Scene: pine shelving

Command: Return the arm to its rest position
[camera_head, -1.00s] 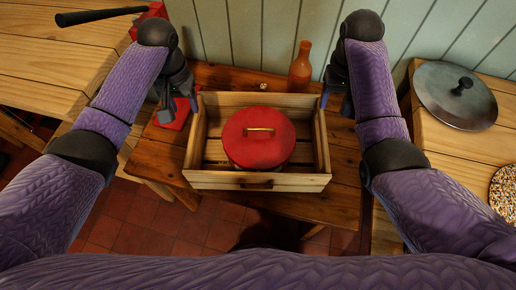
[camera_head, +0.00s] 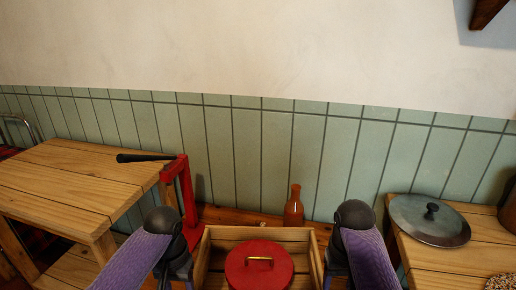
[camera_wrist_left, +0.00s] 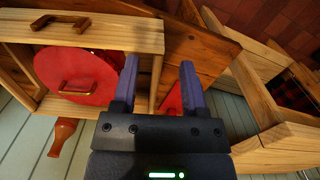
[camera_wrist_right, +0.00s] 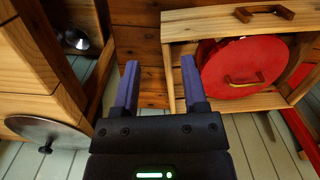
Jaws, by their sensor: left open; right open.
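My right gripper (camera_head: 337,275) is at the right side of a wooden box in the head view. In the right wrist view its two fingers (camera_wrist_right: 160,84) stand apart with nothing between them. My left gripper (camera_head: 178,272) is partly cut off at the box's left side. In the left wrist view its fingers (camera_wrist_left: 158,84) are also apart and empty. The open wooden box (camera_head: 206,255) stands on a brown wooden table and holds a red round pot with a lid and brass handle (camera_head: 259,268). Both grippers are outside the box.
An orange-red bottle (camera_head: 294,208) stands behind the box. A red stand with a black handle (camera_head: 187,200) is at the left, by a pine table (camera_head: 75,178). A grey lid with a black knob (camera_head: 418,222) lies on the right-hand pine surface. A green panelled wall closes the back.

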